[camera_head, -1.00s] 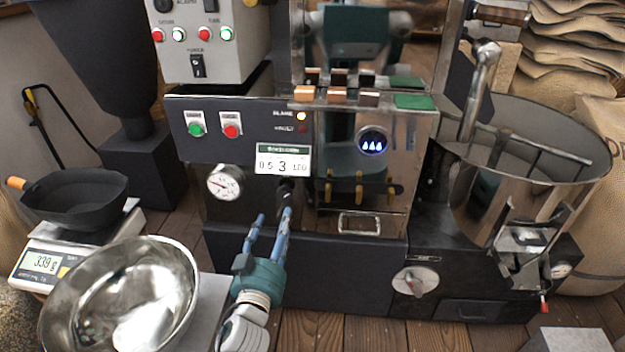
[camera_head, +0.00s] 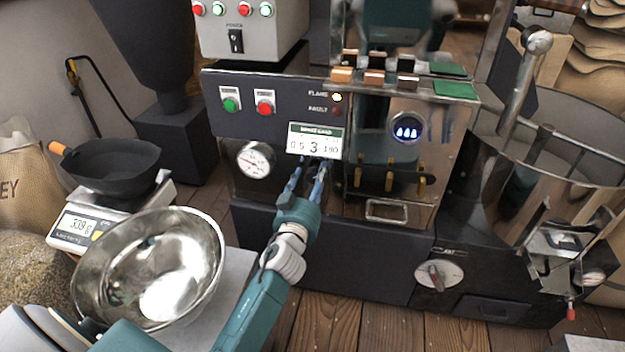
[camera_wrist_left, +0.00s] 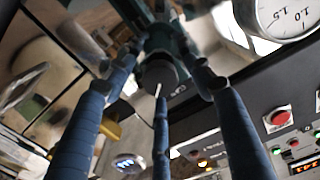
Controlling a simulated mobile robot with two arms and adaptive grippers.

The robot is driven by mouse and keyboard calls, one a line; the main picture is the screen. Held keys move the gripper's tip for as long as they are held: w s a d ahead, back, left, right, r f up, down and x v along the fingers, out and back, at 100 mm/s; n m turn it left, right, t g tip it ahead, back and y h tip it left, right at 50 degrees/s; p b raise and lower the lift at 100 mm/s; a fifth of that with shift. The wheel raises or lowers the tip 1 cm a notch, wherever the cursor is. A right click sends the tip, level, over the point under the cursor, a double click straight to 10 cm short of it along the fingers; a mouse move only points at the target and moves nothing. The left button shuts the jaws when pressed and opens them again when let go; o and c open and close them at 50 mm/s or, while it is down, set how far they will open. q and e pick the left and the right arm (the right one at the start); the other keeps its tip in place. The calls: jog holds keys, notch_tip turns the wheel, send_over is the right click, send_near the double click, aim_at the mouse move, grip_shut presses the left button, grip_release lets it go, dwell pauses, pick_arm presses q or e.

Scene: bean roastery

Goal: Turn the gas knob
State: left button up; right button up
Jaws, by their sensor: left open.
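The gas knob (camera_wrist_left: 158,74) is dark and round with a pale pointer line, on the roaster's shiny front panel in the left wrist view, below a "GAS" label. In the head view it is mostly hidden behind my fingers, under the small display plate (camera_head: 315,143) reading 3 in its middle. My left gripper (camera_head: 309,172) reaches the panel there. In the left wrist view its blue fingers (camera_wrist_left: 165,88) are open, spread around the knob; I cannot tell whether they touch it. My right gripper is not in view.
A pressure gauge (camera_head: 255,160) sits left of the fingers, with green (camera_head: 230,104) and red (camera_head: 265,102) buttons above. A steel bowl (camera_head: 150,268) and a scale (camera_head: 85,228) with a black pan (camera_head: 112,165) stand left of my arm. The cooling tray (camera_head: 565,155) is at right.

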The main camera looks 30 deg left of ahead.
pick_arm(q)
jog(key=c, duration=1.2)
